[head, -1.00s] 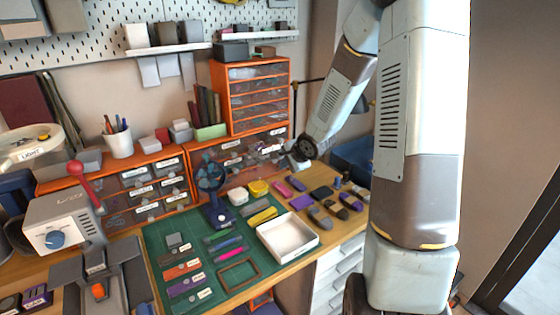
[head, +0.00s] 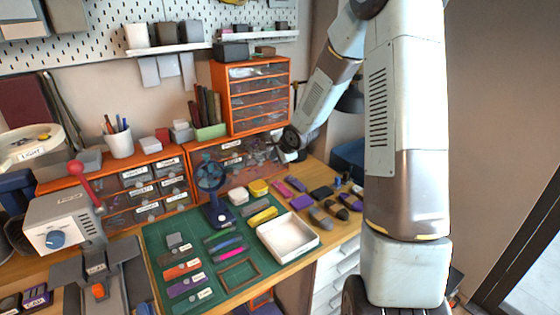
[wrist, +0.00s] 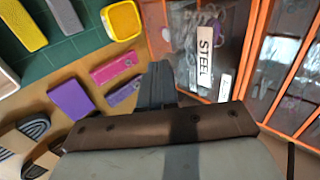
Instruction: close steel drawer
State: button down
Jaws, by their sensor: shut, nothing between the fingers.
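The steel drawer is a clear-fronted drawer with a white label reading STEEL (wrist: 205,55) in the wrist view. It sits in the low orange cabinet and appears to stick out from it; how far is hard to tell. In the head view its area (head: 262,160) is partly behind my gripper. My gripper (wrist: 160,72) is shut and empty, its dark fingers close beside the drawer front, just left of the label. I cannot tell whether they touch it. In the head view my gripper (head: 283,157) is small and partly blurred against the drawers.
A yellow box (wrist: 122,20), a pink block (wrist: 116,66) and a purple block (wrist: 71,99) lie on the bench near my gripper. A small blue fan (head: 210,180) stands left of the drawer. A white tray (head: 290,250) is in front. An orange drawer tower (head: 222,90) rises above.

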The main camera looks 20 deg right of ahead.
aim_at(266, 152)
jog(key=w, duration=0.2)
jog(key=w+a, duration=0.1)
jog(key=w, duration=0.2)
jog(key=w+a, duration=0.1)
jog(key=w, duration=0.1)
jog(key=shift+w+a, duration=0.3)
jog(key=shift+w, duration=0.2)
jog(key=shift+w+a+r, duration=0.1)
jog(key=shift+w+r, duration=0.05)
jog(key=shift+r, duration=0.05)
jog(key=s, duration=0.2)
jog(key=s+d, duration=0.1)
jog(key=s, duration=0.1)
jog(key=shift+s+d, duration=0.1)
jog(key=shift+s, duration=0.1)
jog(key=v, duration=0.9)
jog(key=shift+s+d+r, duration=0.25)
jog(key=shift+d, duration=0.05)
